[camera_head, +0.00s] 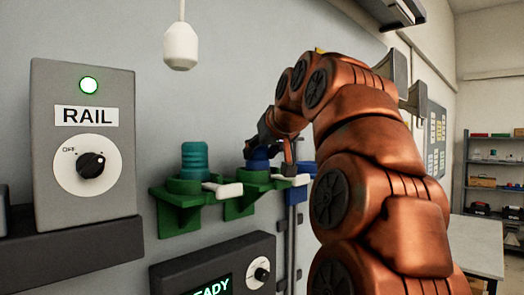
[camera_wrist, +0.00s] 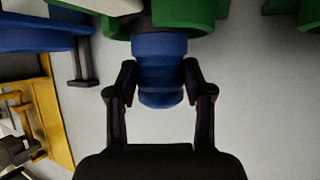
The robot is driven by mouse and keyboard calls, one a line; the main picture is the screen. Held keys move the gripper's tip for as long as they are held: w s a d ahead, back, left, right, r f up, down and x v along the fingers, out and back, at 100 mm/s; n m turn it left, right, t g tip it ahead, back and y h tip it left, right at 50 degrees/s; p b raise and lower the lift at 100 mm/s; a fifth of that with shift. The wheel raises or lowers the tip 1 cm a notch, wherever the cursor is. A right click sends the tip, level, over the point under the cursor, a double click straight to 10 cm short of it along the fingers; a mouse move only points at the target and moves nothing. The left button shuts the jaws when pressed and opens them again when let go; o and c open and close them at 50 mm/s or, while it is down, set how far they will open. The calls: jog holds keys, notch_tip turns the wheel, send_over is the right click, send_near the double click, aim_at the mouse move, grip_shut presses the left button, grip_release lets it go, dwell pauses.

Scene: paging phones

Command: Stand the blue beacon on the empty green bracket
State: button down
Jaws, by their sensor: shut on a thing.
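The blue beacon (camera_head: 258,162) is at the middle green bracket (camera_head: 240,206), over its ring, with its lower part hidden. In the wrist view the blue beacon (camera_wrist: 158,68) sits between my two fingers, its dark end against the green bracket (camera_wrist: 205,14). I cannot tell whether it is fully seated. My gripper (camera_head: 277,150) is shut on the beacon; it also shows in the wrist view (camera_wrist: 159,88). The beacon looks about upright. A white lever (camera_head: 225,190) sits at the left green bracket.
A teal beacon (camera_head: 194,160) stands on the left green bracket (camera_head: 178,192), close beside mine. A blue bracket (camera_head: 292,194) is just right. Above hangs a white pendant (camera_head: 180,46). The RAIL box (camera_head: 84,150) is at left, and a READY panel (camera_head: 215,268) is below.

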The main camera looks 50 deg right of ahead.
aim_at(262, 151)
dwell(0.4)
jog(key=shift+f, duration=0.25)
jog(key=shift+c, duration=2.3)
grip_release()
jog(key=shift+r, duration=0.25)
jog(key=shift+s, duration=0.2)
jog(key=b+v, duration=0.1)
jog(key=v, duration=0.4)
jog(key=shift+s+a+r+b, duration=0.1)
jog(key=shift+s+b, duration=0.05)
jog(key=shift+b, duration=0.2)
jog(key=v, duration=0.6)
